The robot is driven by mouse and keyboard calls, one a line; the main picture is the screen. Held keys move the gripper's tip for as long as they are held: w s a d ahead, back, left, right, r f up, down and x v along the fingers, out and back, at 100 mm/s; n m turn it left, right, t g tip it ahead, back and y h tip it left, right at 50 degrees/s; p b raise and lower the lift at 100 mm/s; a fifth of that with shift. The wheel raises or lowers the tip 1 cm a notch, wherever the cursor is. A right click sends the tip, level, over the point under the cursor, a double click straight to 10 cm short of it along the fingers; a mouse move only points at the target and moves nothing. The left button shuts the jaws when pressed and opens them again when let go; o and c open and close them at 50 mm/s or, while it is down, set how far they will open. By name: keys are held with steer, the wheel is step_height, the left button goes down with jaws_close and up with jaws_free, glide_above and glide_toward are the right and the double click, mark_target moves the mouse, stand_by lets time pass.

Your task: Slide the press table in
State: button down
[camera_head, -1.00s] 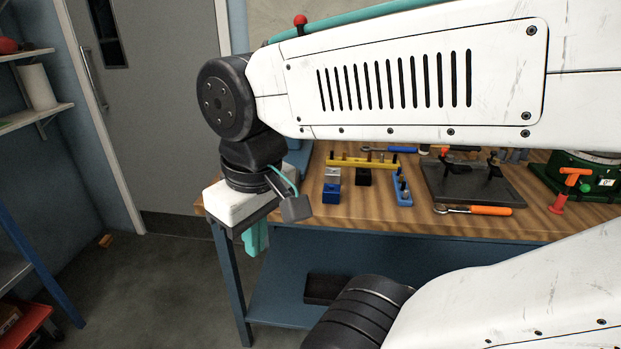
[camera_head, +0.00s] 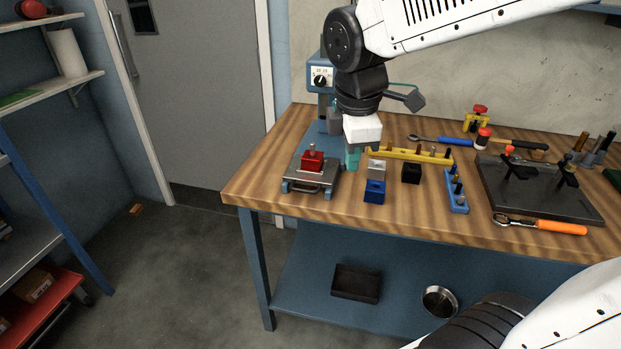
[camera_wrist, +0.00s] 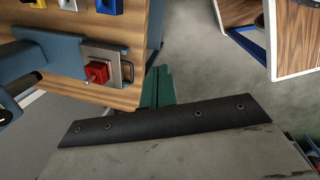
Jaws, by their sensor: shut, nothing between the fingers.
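The press table (camera_head: 297,172) is a grey plate in front of the blue press (camera_head: 326,112), near the bench's left front corner. A red block (camera_head: 312,160) with a small peg sits on it. Its dark front handle (camera_head: 303,187) faces the bench's front edge. The plate also shows in the wrist view (camera_wrist: 112,52), with the handle (camera_wrist: 128,71) on its right side. My gripper (camera_head: 352,160) has its teal fingers together and empty, appearing right of the plate. In the wrist view, the fingers (camera_wrist: 159,82) appear just past the bench edge, apart from the handle. Their height is unclear.
Small blue (camera_head: 375,191), grey (camera_head: 376,167) and black (camera_head: 411,172) blocks stand right of the plate. A yellow rack (camera_head: 400,153), a blue rack (camera_head: 456,192) and a dark fixture board (camera_head: 540,195) lie farther right.

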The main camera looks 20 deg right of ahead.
mark_target(316, 154)
steer(key=w+a+f+n, duration=0.2)
steer(key=w+f+n, duration=0.1)
steer(key=w+n, duration=0.4)
steer(key=w+a+f+n, duration=0.2)
steer(key=w+f+n, duration=0.1)
steer(key=w+n, duration=0.4)
steer(key=shift+t+h, duration=0.3)
steer(key=x, duration=0.9)
steer(key=shift+w+d+f, duration=0.1)
steer(key=shift+d+f, duration=0.05)
steer(key=shift+f, duration=0.25)
steer(key=w+d, duration=0.1)
steer(key=w, duration=0.1)
steer(key=w+d, duration=0.2)
steer(key=w, duration=0.1)
steer(key=w+d, duration=0.2)
steer(key=shift+w+d, duration=0.35)
steer(key=shift+w, duration=0.1)
steer(key=shift+r, duration=0.2)
